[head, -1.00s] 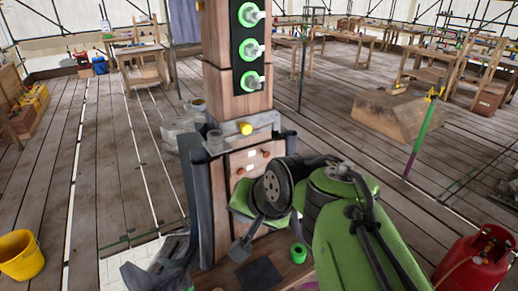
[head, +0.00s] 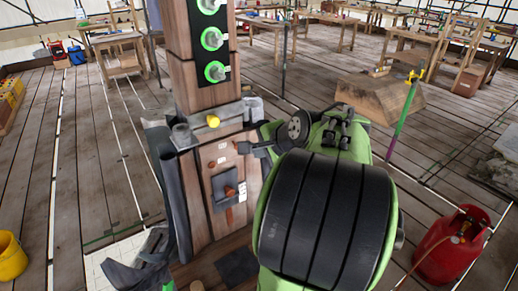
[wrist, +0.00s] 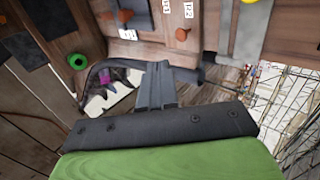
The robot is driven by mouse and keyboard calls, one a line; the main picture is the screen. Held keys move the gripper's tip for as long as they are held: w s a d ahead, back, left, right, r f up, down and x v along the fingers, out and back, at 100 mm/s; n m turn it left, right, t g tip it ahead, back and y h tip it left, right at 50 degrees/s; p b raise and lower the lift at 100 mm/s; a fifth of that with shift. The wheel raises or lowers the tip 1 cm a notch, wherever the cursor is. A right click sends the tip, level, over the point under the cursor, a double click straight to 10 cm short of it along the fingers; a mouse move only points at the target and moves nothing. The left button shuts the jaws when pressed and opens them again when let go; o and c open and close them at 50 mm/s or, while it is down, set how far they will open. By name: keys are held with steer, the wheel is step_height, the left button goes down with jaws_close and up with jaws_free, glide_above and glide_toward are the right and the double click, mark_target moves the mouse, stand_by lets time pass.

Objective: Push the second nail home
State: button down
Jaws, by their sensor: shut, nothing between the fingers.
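The wooden post (head: 196,85) carries a panel with two rusty-red nail heads. One nail head (head: 212,165) is at the panel's left. The other (wrist: 182,34), at the right side, shows in the wrist view near two white labels marked 1 and 2 (wrist: 188,8). How far each nail stands out is not clear. My gripper (head: 246,148) is shut and empty beside the panel's right side, close to the right nail in the head view. In the wrist view its fingertips (wrist: 157,68) appear apart from that nail.
Below the nails is a grey plate (head: 219,181) with an orange-brown handle. A yellow knob (head: 213,121) sits above the panel. A green ring (wrist: 77,62) lies near the base. A red gas cylinder (head: 447,246) stands at right and a yellow bucket (head: 12,256) at left.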

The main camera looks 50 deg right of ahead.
steer(key=w+d+f, duration=0.2)
steer(key=w+f, duration=0.2)
steer(key=w, duration=0.4)
steer(key=shift+w+d+f+p, duration=0.2)
steer(key=shift+d+p, duration=0.05)
steer(key=shift+p, duration=0.15)
steer(key=shift+w+d+r+p, duration=0.1)
steer(key=shift+w+d+p, duration=0.15)
steer(key=shift+w, duration=0.4)
steer(key=shift+w+d+p, duration=0.15)
steer(key=shift+w+p, duration=0.1)
steer(key=shift+w, duration=0.35)
